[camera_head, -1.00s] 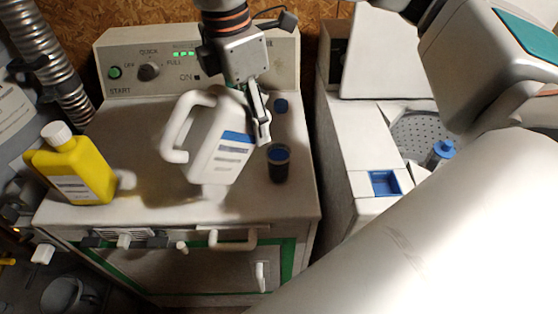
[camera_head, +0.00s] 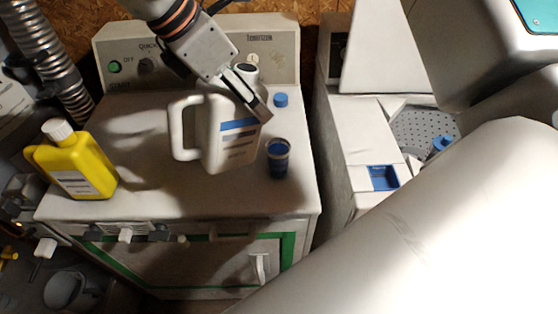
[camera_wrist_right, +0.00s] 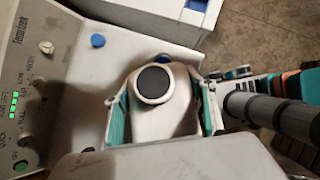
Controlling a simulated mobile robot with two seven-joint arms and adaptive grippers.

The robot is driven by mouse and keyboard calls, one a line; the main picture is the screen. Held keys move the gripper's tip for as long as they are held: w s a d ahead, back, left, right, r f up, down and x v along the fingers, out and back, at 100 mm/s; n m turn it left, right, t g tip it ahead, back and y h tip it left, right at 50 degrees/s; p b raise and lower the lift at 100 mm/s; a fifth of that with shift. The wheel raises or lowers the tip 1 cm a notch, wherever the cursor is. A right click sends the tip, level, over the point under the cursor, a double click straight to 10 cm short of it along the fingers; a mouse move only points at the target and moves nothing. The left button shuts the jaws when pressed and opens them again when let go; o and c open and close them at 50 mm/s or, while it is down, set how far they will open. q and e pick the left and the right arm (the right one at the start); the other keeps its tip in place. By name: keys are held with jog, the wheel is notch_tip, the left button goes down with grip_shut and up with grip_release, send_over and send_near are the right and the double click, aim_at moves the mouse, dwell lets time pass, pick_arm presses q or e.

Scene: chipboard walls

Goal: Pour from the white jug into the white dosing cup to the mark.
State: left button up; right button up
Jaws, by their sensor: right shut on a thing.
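The white jug (camera_head: 212,140), with a blue-and-white label and its handle to the left, is held by my right gripper (camera_head: 258,102) near its top. It looks near upright, its dark round mouth (camera_wrist_right: 153,82) open. In the right wrist view the fingers of my right gripper (camera_wrist_right: 162,108) are on both sides of the jug's neck. The dosing cup (camera_head: 278,160) stands on the machine top just right of the jug; it looks dark blue rather than white. Its level and mark cannot be read. My left gripper is not in view.
A blue cap (camera_head: 281,100) lies behind the cup. A yellow bottle with a white cap (camera_head: 75,165) stands at the left of the machine top (camera_head: 130,120). The control panel (camera_head: 115,50) rises behind. A gap separates a second white unit (camera_head: 355,140) at the right.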

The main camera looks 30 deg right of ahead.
aim_at(245, 79)
jog(key=shift+r, duration=0.1)
notch_tip(245, 79, up, 3)
jog(key=shift+a+h, duration=0.1)
jog(key=shift+h, duration=1.1)
jog(key=shift+r, duration=0.15)
